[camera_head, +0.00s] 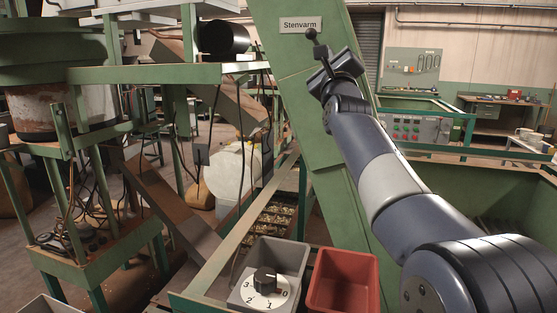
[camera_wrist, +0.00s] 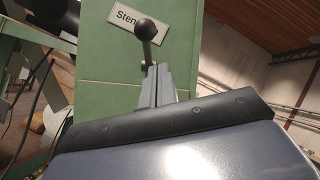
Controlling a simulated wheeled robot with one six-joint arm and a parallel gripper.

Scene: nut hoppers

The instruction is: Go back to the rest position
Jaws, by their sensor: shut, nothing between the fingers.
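My gripper (camera_head: 323,58) is raised in front of the green column, at the end of my arm reaching up from the lower right. In the wrist view, my gripper (camera_wrist: 158,72) has its two grey fingers shut together with nothing between them. A black ball-knobbed lever (camera_head: 311,36) is on the green column (camera_head: 297,75) below the "Stenvarm" sign (camera_head: 300,24). In the wrist view, the lever (camera_wrist: 147,32) shows just beyond the fingertips, its lower end close to them. I cannot tell whether they touch.
A grey bin (camera_head: 283,255) with a numbered dial (camera_head: 265,288) and a red bin (camera_head: 343,282) stand at the front. A control panel (camera_head: 413,128) is behind my arm. A green frame with a hopper (camera_head: 50,110) fills the left. A workbench (camera_head: 500,108) stands far right.

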